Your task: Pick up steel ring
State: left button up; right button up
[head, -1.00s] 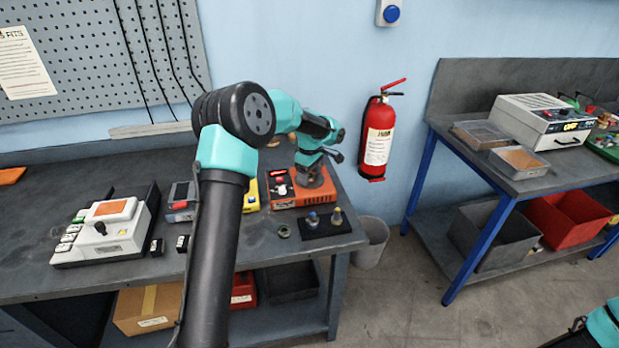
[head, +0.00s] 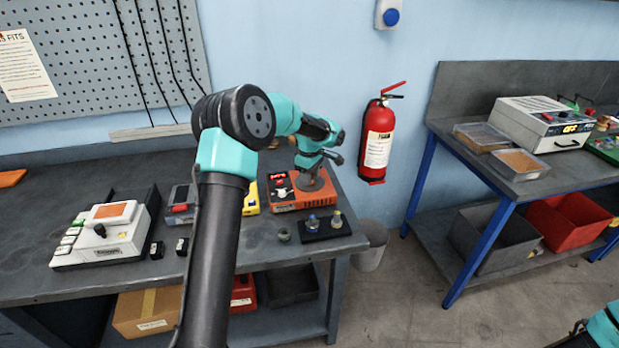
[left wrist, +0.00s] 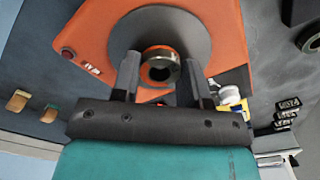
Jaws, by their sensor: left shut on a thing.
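A steel ring (left wrist: 160,67) sits between the two fingers of my left gripper (left wrist: 159,76) in the left wrist view. The fingers are shut on its sides. Behind the ring are the round grey plate (left wrist: 203,22) and the orange body (left wrist: 95,37) of a device. In the head view my left gripper (head: 311,173) is low over that orange device (head: 290,203) on the bench; the ring is too small to make out there. Only a teal and black part of my right arm shows at the lower right corner.
A black block with two small posts (head: 325,230) and a small dark ring-shaped piece (head: 284,235) lie in front of the device. A white control box (head: 105,238) stands at left. A fire extinguisher (head: 377,140) hangs on the wall at right.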

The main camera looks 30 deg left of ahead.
pick_arm(q)
jog(key=shift+r, duration=1.45)
jog(key=shift+s+r, duration=0.1)
jog(key=shift+r, duration=0.2)
jog(key=s+d+r, duration=0.1)
jog(key=s+d, duration=0.7)
jog(key=s, duration=0.5)
jog(key=shift+s+d+r, duration=0.2)
